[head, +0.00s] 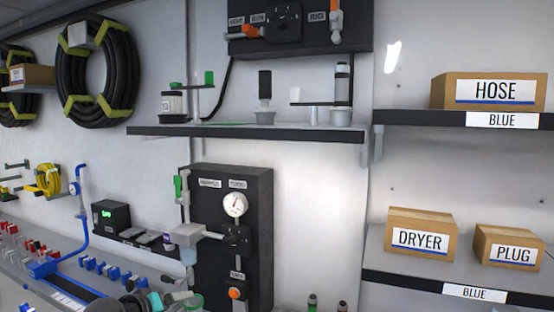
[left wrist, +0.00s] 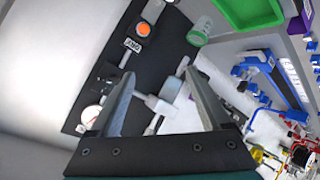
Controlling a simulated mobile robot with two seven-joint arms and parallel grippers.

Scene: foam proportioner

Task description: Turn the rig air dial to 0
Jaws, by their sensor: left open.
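A dark panel (head: 262,190) on the wall carries a round white gauge (head: 235,203), a black knob-like part (head: 237,238) below it and an orange knob (head: 235,292) at its foot. No label reading rig air is legible, so I cannot tell which part is the dial. The orange knob (left wrist: 142,30) is beyond the fingertips. My right gripper is not seen.
A shelf (head: 250,132) with bottles and fittings juts out above the panel. An upper dark panel (head: 300,42) has a black knob and an orange handle. A grey bench (head: 30,270) with red and blue fittings lies left. Boxes stand on right shelves (head: 420,118).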

